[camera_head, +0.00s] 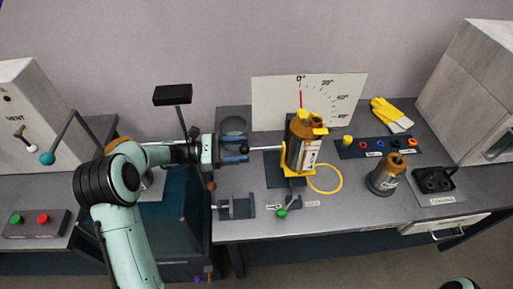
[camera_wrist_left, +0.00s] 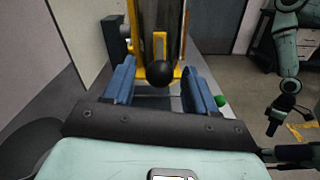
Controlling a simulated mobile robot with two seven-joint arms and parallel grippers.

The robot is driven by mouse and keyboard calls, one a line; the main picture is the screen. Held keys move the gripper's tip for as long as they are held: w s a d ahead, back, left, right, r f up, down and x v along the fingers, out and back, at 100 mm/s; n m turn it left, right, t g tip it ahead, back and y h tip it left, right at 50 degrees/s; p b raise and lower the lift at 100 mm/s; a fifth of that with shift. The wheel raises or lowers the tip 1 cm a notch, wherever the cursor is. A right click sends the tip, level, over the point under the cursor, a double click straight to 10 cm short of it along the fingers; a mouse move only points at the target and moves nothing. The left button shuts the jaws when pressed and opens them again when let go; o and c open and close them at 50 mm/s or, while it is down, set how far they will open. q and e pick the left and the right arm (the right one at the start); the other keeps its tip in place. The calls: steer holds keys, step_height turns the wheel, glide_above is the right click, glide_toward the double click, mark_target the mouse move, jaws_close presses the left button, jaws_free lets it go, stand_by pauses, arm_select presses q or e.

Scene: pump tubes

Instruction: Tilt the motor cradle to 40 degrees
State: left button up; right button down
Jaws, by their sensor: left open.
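The motor cradle (camera_head: 299,171) is yellow and holds a brown and silver motor (camera_head: 303,148) upright. A pale lever (camera_head: 267,148) sticks out from it to the left and ends in a black ball knob (camera_head: 244,149). The red pointer (camera_head: 300,99) stands near 0° on the white angle board (camera_head: 344,88). My left gripper (camera_head: 236,151) is open, its blue fingers around the knob. In the left wrist view the knob (camera_wrist_left: 159,73) sits between the two fingers; contact is unclear. My right gripper (camera_wrist_left: 276,117) hangs away at the right in that view, its jaws too small to read.
A green-knobbed lever (camera_head: 283,211) stands in front of the cradle. A grey vise (camera_head: 235,208) is at the bench's front left. A yellow tube loop (camera_head: 326,180) lies right of the cradle, then a brown-topped pump (camera_head: 386,174). Bare bench (camera_head: 345,212) shows at the front.

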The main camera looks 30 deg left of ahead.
mark_target(250, 148)
arm_select(q)
steer(key=x, duration=0.5)
steer(key=shift+w+d, duration=0.1)
steer(key=shift+w, duration=0.05)
jaws_close()
